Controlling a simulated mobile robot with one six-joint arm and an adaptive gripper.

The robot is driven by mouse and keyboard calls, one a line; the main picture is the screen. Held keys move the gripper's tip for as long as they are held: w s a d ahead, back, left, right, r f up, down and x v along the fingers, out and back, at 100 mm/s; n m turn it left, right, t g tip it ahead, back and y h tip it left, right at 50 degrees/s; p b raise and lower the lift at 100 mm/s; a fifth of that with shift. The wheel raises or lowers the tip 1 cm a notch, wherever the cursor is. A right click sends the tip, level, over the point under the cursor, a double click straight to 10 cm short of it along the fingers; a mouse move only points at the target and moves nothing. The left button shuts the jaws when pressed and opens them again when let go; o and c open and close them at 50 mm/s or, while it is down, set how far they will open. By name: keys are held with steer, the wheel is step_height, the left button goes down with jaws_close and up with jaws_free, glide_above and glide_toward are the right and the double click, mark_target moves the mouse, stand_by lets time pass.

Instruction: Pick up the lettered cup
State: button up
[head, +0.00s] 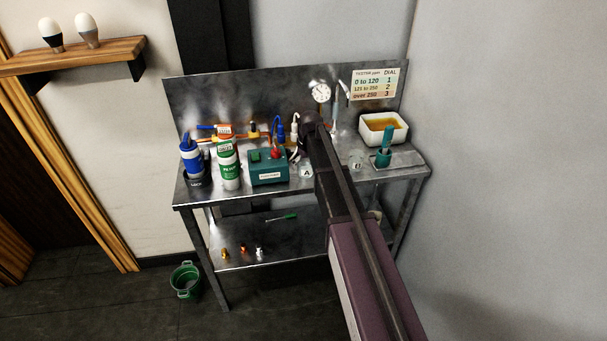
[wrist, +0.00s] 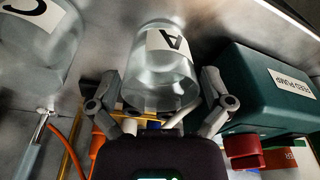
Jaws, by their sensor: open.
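A clear cup lettered A (wrist: 162,78) stands on the steel bench and fills the space between the fingers in the wrist view. It also shows in the head view (head: 306,171), just below the end of my arm. My gripper (wrist: 160,88) is open, with one finger on each side of the cup. I cannot tell whether either finger touches it. Another clear cup, lettered C (wrist: 35,50), is at the left of the wrist view. In the head view a clear cup (head: 356,161) stands right of my arm, its letter hard to read.
The green feed pump box (wrist: 265,85) with a red knob is close to the right finger. A green and white canister (head: 229,165) and a blue one (head: 192,160) stand farther left. A white tub (head: 383,128) and a green holder (head: 383,155) are at the right.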

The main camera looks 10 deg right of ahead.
steer(key=shift+f+b, duration=0.3)
steer(key=shift+f, duration=0.25)
steer(key=shift+c, duration=0.2)
steer(key=c, duration=1)
